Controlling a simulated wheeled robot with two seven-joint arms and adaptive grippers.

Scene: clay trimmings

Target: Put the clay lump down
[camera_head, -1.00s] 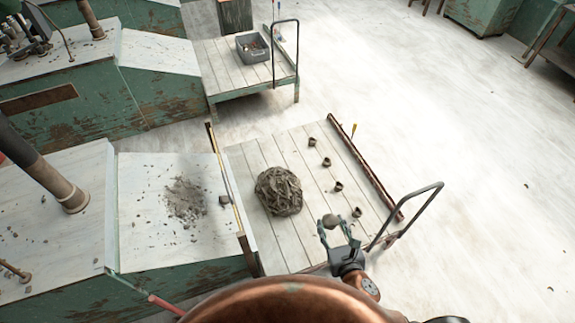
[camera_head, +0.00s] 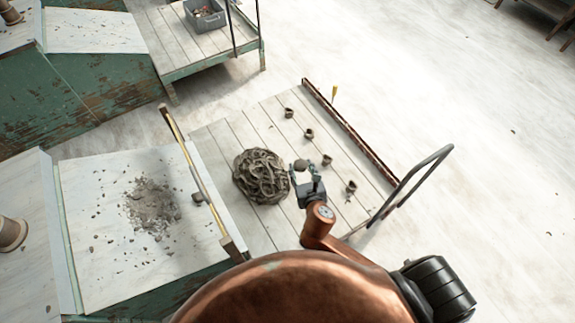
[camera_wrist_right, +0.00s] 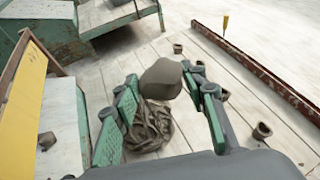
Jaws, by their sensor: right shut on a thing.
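The clay lump (camera_head: 301,165) is a small grey-brown rounded piece. My right gripper (camera_head: 301,172) is shut on it and holds it at the fingertips. In the right wrist view the lump (camera_wrist_right: 161,79) sits between the green fingers, above the planks. A heap of clay trimmings (camera_head: 260,177) lies on the planked cart (camera_head: 222,140), just left of the gripper in the head view. In the wrist view the heap (camera_wrist_right: 150,128) shows behind and below the lump, partly hidden by a finger. My left gripper is not in view.
Several small cups (camera_head: 309,134) stand in a row right of the heap. A metal handle (camera_head: 418,177) rises at the cart's right. A pale worktable (camera_head: 95,210) with scattered crumbs and another small lump (camera_head: 197,197) is at left. Bare planks lie around the heap.

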